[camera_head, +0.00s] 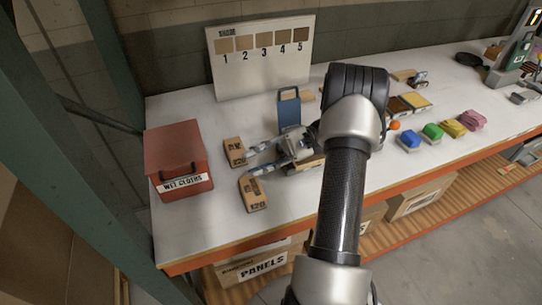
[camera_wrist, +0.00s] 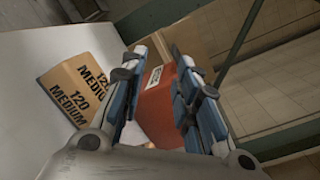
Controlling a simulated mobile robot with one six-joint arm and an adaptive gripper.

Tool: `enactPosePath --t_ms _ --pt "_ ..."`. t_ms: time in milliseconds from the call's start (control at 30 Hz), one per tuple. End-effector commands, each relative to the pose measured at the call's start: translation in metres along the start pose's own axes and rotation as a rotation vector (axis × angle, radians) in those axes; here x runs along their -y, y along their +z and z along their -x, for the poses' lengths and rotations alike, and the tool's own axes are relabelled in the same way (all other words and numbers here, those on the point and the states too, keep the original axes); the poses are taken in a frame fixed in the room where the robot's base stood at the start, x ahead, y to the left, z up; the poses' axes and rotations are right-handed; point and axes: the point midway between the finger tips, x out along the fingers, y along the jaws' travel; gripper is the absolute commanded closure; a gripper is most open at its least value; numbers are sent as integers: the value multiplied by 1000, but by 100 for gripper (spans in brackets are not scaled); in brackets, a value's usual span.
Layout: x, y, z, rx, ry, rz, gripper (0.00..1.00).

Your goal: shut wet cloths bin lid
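The red wet cloths bin (camera_head: 172,145) stands at the left end of the table, with a white "WET CLOTHS" label and a dark handle on its front. Its lid (camera_head: 168,138) appears to lie down over the box; I cannot tell whether it is fully shut. My gripper (camera_head: 249,161) is to the right of the bin, apart from it, with its fingers pointing left toward it. In the wrist view, my gripper (camera_wrist: 158,68) is open and empty. The red bin (camera_wrist: 157,105) shows beyond and between the fingers, partly hidden by them.
Tan 120 medium blocks (camera_head: 235,151) (camera_head: 252,192) lie close to my fingers. A blue upright holder (camera_head: 289,110) and the numbered shade board (camera_head: 262,55) stand behind. A green post (camera_head: 112,60) rises left of the table. Coloured blocks (camera_head: 432,131) lie at the right.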

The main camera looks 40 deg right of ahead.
Motion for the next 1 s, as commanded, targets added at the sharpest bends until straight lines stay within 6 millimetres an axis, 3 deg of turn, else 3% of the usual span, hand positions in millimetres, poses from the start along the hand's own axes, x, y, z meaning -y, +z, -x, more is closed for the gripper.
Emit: enactPosePath --t_ms 500,1000 --pt "-5 3 34 -1 -1 0 71" --pt "-4 5 37 0 -2 -1 71"
